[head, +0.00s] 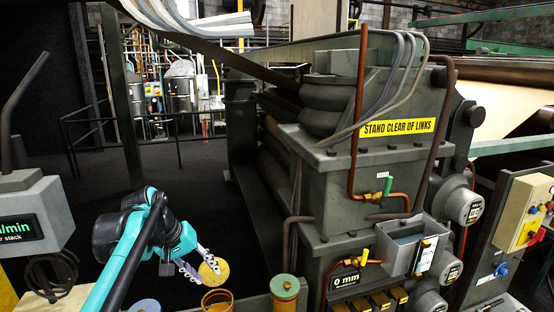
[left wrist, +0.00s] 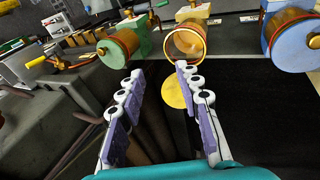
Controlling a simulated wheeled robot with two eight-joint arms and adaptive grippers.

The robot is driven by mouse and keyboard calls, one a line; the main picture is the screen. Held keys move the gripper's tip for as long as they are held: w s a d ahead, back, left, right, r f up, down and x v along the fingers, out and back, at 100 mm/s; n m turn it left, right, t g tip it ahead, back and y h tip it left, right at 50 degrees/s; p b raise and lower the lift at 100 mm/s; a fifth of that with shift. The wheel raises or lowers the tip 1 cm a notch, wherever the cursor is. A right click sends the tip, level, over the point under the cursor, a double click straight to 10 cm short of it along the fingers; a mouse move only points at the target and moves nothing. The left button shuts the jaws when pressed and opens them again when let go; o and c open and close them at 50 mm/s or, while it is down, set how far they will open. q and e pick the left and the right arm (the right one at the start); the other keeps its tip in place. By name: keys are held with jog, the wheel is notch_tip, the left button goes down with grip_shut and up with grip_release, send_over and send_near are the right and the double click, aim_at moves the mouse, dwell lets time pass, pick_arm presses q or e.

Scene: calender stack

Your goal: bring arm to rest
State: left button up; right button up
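My left arm comes in from the lower left of the head view, and its gripper (head: 196,266) hangs over the dark floor. In the left wrist view the two fingers of that gripper (left wrist: 156,85) stand apart with a clear gap and nothing clamped between them. A round yellow disc (head: 213,270) shows close by the fingertips in the head view. In the left wrist view the disc (left wrist: 174,93) lies beyond the gap, partly covered by the right finger; I cannot tell whether they touch. My right gripper is not in view.
An open amber container with a yellow rim (head: 216,300), a green-lidded canister (head: 285,289) and a blue-topped one (head: 147,305) stand near the bottom. The large grey machine (head: 345,185) fills the right. A grey display box (head: 28,222) stands left. Dark floor lies between.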

pick_arm(q)
jog(key=s+f+m+t+y, duration=0.2)
jog(key=s+f, duration=0.5)
jog(key=s, duration=0.4)
jog(key=s+f+m+t+y, duration=0.1)
jog(key=s+f+t+y, duration=0.1)
jog(key=s+f, duration=0.7)
notch_tip(320, 180, down, 16)
jog(key=s+b, duration=0.1)
jog(key=b, duration=1.7)
jog(key=shift+s+d+b, duration=0.4)
jog(key=shift+d, duration=0.05)
